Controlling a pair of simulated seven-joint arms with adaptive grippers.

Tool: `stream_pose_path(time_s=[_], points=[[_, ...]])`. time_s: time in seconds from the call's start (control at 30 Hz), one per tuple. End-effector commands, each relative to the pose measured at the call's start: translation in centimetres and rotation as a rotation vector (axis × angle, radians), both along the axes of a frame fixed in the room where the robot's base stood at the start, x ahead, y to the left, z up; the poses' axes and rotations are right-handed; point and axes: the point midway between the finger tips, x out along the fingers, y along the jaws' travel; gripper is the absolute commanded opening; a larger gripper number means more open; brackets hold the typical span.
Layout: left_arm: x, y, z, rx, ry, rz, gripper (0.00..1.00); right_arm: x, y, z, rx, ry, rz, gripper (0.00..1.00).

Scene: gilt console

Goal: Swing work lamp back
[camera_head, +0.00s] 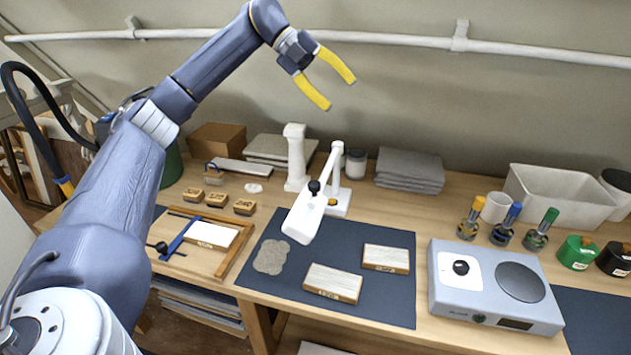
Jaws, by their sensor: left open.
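The white work lamp (305,214) stands on the table with its base (338,205) behind the dark mat. Its arm leans forward, so its head hangs over the back left part of the mat, tilted down. A small black knob shows at the head's top. My left gripper (336,93) has yellow fingers spread apart. It is empty and raised high before the wall, above and behind the lamp, apart from it. My right gripper does not show.
The dark mat (385,295) carries two labelled blocks (333,283) and a grey patch (271,256). A white column (296,160) stands close behind the lamp. Grey slabs (410,168) lie behind right. A hotplate device (492,285) and several coloured bottles stand at right. A pipe (400,40) crosses the wall.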

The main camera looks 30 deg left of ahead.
Motion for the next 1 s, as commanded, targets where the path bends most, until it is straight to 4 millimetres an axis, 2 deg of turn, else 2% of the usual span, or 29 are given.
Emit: stream_pose_path(time_s=[0.2,0.4,0.6,0.73,1.0], points=[[-3.7,2.1,-2.4,0.271,0.331,0.102,0.5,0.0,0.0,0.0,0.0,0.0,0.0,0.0],[-6.3,4.3,-3.0,0.424,0.539,0.229,0.5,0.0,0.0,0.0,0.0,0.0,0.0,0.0],[-7.5,5.3,-3.1,0.487,0.633,0.301,0.5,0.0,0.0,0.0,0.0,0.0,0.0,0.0],[-7.8,5.3,-3.6,0.497,0.648,0.312,0.5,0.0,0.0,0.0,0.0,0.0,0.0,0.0],[-8.5,4.2,-6.9,0.497,0.65,0.309,0.5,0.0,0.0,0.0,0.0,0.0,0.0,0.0]])
